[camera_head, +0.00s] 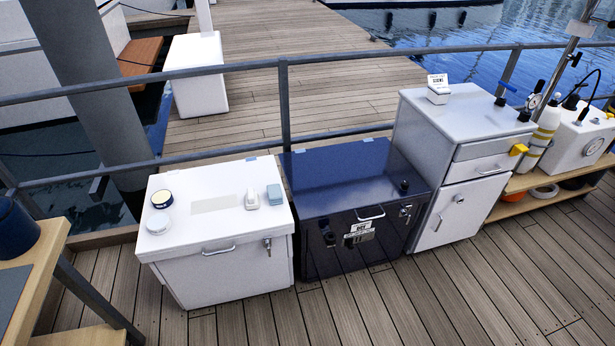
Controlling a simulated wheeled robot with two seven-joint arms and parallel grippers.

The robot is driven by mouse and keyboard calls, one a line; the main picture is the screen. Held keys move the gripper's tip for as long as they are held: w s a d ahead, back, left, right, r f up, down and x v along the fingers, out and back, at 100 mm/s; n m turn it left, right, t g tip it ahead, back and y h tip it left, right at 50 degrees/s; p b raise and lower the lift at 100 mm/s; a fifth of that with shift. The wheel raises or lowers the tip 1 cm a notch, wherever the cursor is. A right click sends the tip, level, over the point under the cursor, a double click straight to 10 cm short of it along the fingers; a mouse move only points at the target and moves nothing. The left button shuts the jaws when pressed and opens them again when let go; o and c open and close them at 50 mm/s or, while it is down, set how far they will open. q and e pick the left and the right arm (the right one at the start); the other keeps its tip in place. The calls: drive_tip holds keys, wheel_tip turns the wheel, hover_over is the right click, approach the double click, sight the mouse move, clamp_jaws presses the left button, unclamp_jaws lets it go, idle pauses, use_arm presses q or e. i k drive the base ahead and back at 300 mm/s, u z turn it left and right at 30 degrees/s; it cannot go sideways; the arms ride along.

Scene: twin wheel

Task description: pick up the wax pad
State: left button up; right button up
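Several small items lie on top of the white dock box (215,240). A blue-grey block (274,194) lies at the right of its lid, and it may be the wax pad. A small white item (251,200) lies just left of that block, apart from it. A round tin with a dark rim and a cream top (162,198) sits near the left edge. A pale round disc or lid (158,223) lies in front of the tin. I cannot tell for sure which is the wax pad. Neither of my grippers is in view.
A dark blue chest (340,225) and a grey cabinet (465,130) stand to the right. A metal railing (285,105) runs behind the boxes. A wooden table (45,255) stands at the left. The deck in front (370,310) is clear.

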sight(252, 201)
drive_tip(key=u, duration=0.3)
drive_tip(key=i, duration=1.45)
drive_tip(key=u, duration=0.85)
